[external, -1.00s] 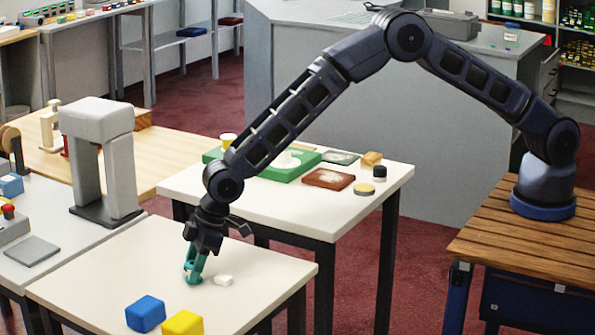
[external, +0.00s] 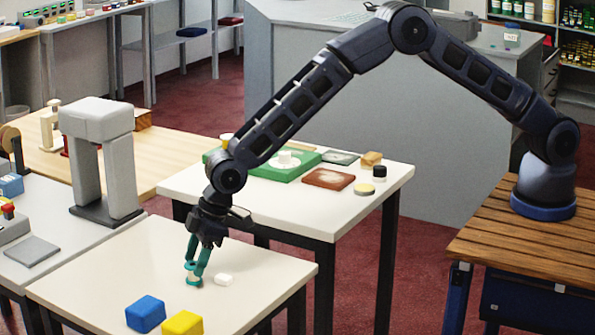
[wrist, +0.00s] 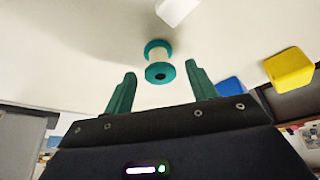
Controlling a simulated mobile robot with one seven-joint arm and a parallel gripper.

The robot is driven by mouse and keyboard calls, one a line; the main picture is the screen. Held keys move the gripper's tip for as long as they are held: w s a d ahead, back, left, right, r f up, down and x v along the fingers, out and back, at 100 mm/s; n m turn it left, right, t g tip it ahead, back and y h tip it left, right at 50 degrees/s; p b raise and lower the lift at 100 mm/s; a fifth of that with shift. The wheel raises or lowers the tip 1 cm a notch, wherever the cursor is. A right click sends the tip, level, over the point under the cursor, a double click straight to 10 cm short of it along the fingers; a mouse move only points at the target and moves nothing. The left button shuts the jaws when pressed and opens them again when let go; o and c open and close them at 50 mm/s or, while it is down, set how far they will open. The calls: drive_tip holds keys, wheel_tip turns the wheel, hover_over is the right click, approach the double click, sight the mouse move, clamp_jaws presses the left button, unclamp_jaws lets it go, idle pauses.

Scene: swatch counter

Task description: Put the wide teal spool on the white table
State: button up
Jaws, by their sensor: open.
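The teal spool (external: 194,282) has teal ends and a pale middle. It stands on the white table (external: 90,265) at the front, and also shows in the wrist view (wrist: 158,56). My gripper (external: 198,262) is just above the spool with its teal fingers pointing down. In the wrist view the two fingers (wrist: 161,76) are spread apart. The spool appears beyond their tips with nothing held between them. In the external view the fingers partly cover the spool's upper part.
A small white block (external: 223,280) lies close beside the spool. A blue cube (external: 146,314) and a yellow cube (external: 183,324) sit near the table's front edge. A second white table (external: 385,185) behind holds a green tray (external: 275,174) and small items. The front table's left side is clear.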

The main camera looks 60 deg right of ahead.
drive_tip(key=v, duration=1)
